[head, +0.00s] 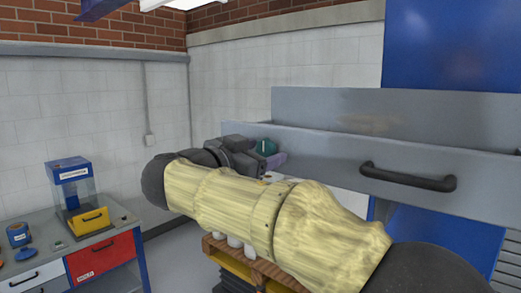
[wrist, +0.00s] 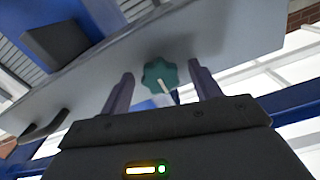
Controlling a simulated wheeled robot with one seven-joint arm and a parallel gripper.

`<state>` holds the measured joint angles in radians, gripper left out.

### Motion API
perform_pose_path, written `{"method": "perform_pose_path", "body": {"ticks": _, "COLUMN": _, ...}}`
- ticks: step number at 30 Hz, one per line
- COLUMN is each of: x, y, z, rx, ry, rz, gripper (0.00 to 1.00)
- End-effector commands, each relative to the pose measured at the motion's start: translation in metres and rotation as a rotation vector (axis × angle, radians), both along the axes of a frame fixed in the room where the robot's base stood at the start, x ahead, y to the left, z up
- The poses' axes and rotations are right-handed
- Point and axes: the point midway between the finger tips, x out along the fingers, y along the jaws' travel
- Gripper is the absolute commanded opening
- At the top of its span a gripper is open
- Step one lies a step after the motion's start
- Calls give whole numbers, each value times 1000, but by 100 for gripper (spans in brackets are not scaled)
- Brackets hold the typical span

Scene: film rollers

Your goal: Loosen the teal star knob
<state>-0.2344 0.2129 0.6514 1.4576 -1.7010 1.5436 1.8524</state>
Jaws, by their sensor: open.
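The teal star knob (wrist: 158,72) sits on the grey panel (wrist: 225,45) in the wrist view, with a pale pointer line running down from it. My open gripper (wrist: 161,75) faces it, with one purple finger on each side of the knob in the picture. The gap between the fingers and the knob's sides is clear; whether the fingers reach its depth I cannot tell. In the head view the knob (head: 266,147) shows partly behind my gripper (head: 272,160), close to the panel's left end.
The grey drawer-like panel carries a black handle (head: 408,178) to the right of the knob. A blue panel (head: 450,45) rises behind. A bench with a blue-topped clear box (head: 70,185) stands at left. A wooden pallet (head: 250,262) is below my arm.

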Motion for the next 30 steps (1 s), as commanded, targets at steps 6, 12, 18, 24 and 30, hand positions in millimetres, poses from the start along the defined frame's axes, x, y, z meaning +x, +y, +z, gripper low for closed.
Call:
{"method": "perform_pose_path", "body": {"ticks": 6, "x": 0, "y": 0, "z": 0, "rx": 0, "ry": 0, "rz": 0, "gripper": 31}}
{"method": "perform_pose_path", "body": {"ticks": 12, "x": 0, "y": 0, "z": 0, "rx": -1, "ry": 1, "rz": 0, "gripper": 18}}
{"method": "perform_pose_path", "body": {"ticks": 18, "x": 0, "y": 0, "z": -1, "rx": -19, "ry": 14, "rz": -1, "gripper": 18}}
{"method": "perform_pose_path", "body": {"ticks": 24, "x": -1, "y": 0, "z": -2, "rx": -76, "ry": 57, "rz": 1, "gripper": 18}}
{"method": "perform_pose_path", "body": {"ticks": 30, "x": -1, "y": 0, "z": -3, "rx": -178, "ry": 137, "rz": 0, "gripper": 18}}
